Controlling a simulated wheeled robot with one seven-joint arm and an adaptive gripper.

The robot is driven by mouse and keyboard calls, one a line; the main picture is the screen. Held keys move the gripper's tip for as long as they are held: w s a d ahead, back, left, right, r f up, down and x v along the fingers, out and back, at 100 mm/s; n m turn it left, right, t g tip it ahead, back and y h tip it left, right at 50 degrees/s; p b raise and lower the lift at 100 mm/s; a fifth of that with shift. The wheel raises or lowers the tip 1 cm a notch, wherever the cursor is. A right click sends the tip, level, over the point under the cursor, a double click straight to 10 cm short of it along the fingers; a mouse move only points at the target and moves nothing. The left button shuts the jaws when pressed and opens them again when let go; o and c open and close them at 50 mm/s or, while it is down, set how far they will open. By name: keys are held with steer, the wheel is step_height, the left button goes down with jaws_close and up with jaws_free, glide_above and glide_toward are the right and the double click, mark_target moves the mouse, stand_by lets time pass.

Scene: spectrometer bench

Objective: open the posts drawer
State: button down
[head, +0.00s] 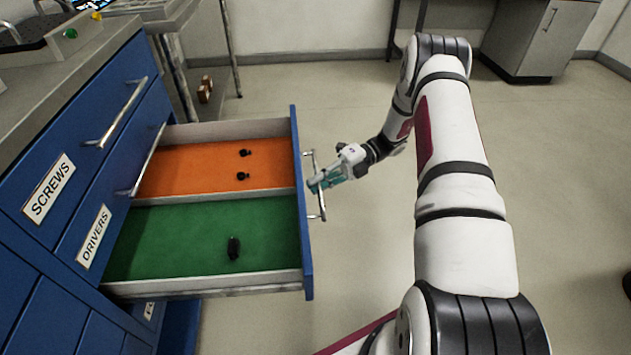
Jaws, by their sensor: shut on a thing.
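A blue-fronted drawer (304,230) stands pulled out of the blue cabinet, below the drawer labelled DRIVERS. Its own label does not show, as its front faces away. Inside, a pale divider (215,199) separates an orange-lined part at the back from a green-lined part in front. My gripper (317,184) is shut on this drawer's metal handle (321,205), on the outer side of the front. The fingertips are small and partly hidden at the bar. A partly covered label (150,310) shows below the open drawer; I cannot read it fully.
The SCREWS drawer (75,165) and DRIVERS drawer (72,255) are shut; their handles stick out above the open drawer. Two small black parts (243,153) lie on the orange and one black part (233,248) on the green. The floor (360,260) right of the drawer is clear.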

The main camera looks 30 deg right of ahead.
steer(key=c, duration=1.7)
jaws_free()
steer(key=d, duration=0.4)
steer(key=d+r, duration=0.1)
steer(key=d, duration=0.3)
steer(key=d+r, duration=0.1)
steer(key=d, duration=0.3)
steer(key=shift+w, duration=0.35)
